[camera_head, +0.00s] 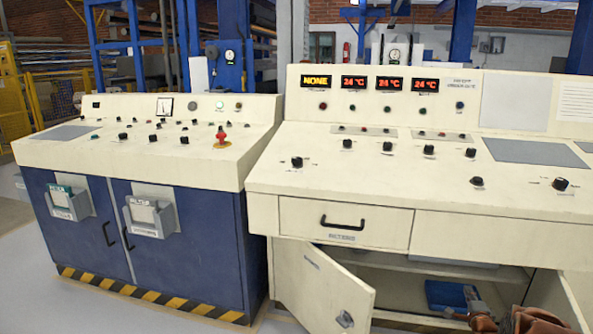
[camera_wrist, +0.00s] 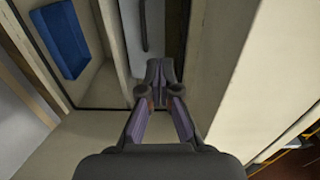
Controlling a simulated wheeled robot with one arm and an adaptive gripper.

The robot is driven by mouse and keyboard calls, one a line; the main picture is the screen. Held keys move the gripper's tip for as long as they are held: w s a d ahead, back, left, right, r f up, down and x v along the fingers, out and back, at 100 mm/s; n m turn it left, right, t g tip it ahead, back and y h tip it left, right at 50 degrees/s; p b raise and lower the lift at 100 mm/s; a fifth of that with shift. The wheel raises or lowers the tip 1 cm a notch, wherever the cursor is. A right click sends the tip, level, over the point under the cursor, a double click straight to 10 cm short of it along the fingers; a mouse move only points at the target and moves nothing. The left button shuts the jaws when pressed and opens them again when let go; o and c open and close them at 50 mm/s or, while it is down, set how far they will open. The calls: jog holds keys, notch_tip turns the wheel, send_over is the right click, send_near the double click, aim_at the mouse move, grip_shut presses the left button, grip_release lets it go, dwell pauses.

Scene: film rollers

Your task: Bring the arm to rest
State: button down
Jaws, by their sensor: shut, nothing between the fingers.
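My gripper (camera_wrist: 160,72) is shut and empty in the wrist view, its fingertips together at the upper middle. It points toward the cream cabinet, with a cream panel (camera_wrist: 225,75) close on its right and the cabinet's opening on its left. In the head view, part of my arm (camera_head: 528,321) shows at the lower right edge, in front of the open cabinet. The fingers cannot be made out there.
The cream console's lower cabinet is open, with its left door (camera_head: 320,287) swung outward and another door (camera_head: 576,303) at the right. A blue bin (camera_head: 449,294) lies inside. A closed drawer (camera_head: 346,223) sits above. A blue cabinet (camera_head: 185,240) stands left; floor before it is clear.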

jog(key=a+r+n+g+p, duration=0.2)
jog(key=a+r+p, duration=0.15)
jog(key=r, duration=0.45)
jog(key=a+r+n+g+p, duration=0.3)
jog(key=a+r, duration=0.1)
jog(key=r, duration=0.3)
jog(key=s+a+r+n+g+y+p, duration=0.1)
jog(key=s+a+r+n+g+p, duration=0.4)
jog(key=s+a+r, duration=0.5)
jog(key=s+a+r+n+g+y+p, duration=0.1)
jog(key=s+a+r+n+g+p, duration=0.2)
jog(key=s+a+r, duration=0.4)
jog(key=s+a+r+n+g+y+p, duration=0.1)
jog(key=s+a+r+n+g+p, duration=0.2)
jog(key=s, duration=2.1)
jog(key=s+a+r+n+g+y+p, duration=0.1)
jog(key=s+a+r+n+g+p, duration=0.2)
jog(key=s+a+r+p, duration=0.5)
jog(key=s+a+r+n, duration=0.1)
jog(key=s+a+r, duration=0.3)
jog(key=s, duration=0.3)
jog(key=shift+s+a+r+n+y, duration=0.2)
jog(key=shift+a+n+y, duration=0.1)
jog(key=shift+a, duration=0.4)
jog(key=shift+a, duration=0.15)
